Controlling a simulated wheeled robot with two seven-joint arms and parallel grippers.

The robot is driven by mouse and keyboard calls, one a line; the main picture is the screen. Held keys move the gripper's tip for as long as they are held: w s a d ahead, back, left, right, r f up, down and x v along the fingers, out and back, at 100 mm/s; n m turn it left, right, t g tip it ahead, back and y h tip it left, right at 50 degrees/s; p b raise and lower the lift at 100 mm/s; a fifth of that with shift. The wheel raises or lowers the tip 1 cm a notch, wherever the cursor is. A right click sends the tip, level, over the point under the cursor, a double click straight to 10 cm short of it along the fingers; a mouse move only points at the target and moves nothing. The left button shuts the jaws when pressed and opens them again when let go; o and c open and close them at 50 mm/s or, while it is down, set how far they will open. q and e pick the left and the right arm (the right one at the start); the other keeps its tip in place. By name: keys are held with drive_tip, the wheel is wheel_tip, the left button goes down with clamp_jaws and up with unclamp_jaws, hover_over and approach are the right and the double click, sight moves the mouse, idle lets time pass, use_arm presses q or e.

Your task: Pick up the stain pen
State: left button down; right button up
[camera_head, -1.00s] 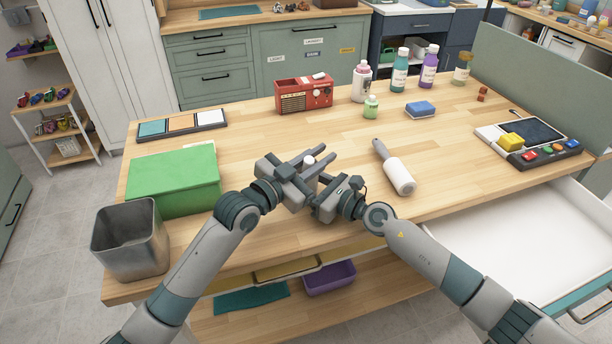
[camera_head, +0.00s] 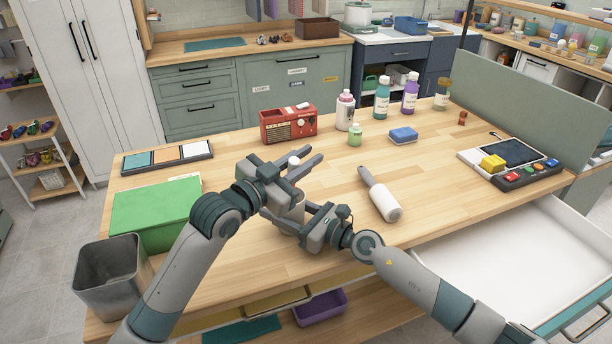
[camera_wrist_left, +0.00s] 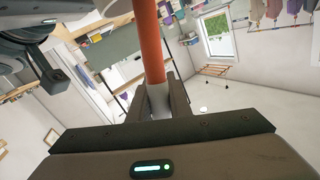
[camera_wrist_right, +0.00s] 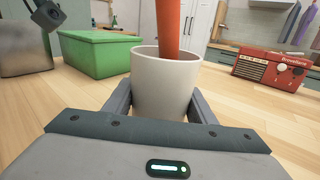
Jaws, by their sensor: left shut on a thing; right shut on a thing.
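The stain pen is an orange rod (camera_wrist_left: 150,45) with a white end, which shows between my left fingers in the left wrist view. My left gripper (camera_head: 305,168) is shut on that white end, above the cup. A white cup (camera_wrist_right: 165,85) stands between the fingers of my right gripper (camera_wrist_right: 162,108), which is shut on it. In the head view the cup (camera_head: 293,212) is partly covered by both grippers. In the right wrist view the orange pen (camera_wrist_right: 168,25) reaches down into the cup's mouth; its lower end is hidden.
A green box (camera_head: 150,212) and a metal bin (camera_head: 108,275) are at the left. A red radio (camera_head: 288,124), bottles (camera_head: 382,98) and a blue sponge (camera_head: 403,135) stand behind. A lint roller (camera_head: 380,195) lies to the right. An open white drawer (camera_head: 510,260) is at the front right.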

use_arm(q)
wheel_tip(320, 180, up, 5)
drive_tip(key=v, duration=1.8)
drive_tip(key=shift+f, duration=0.3)
use_arm(e)
drive_tip(key=o, duration=1.2)
drive_tip(key=shift+d, duration=0.1)
drive_tip(key=v, duration=1.2)
use_arm(q)
drive_tip(key=shift+s, duration=0.15)
use_arm(e)
drive_tip(key=shift+s, duration=0.15)
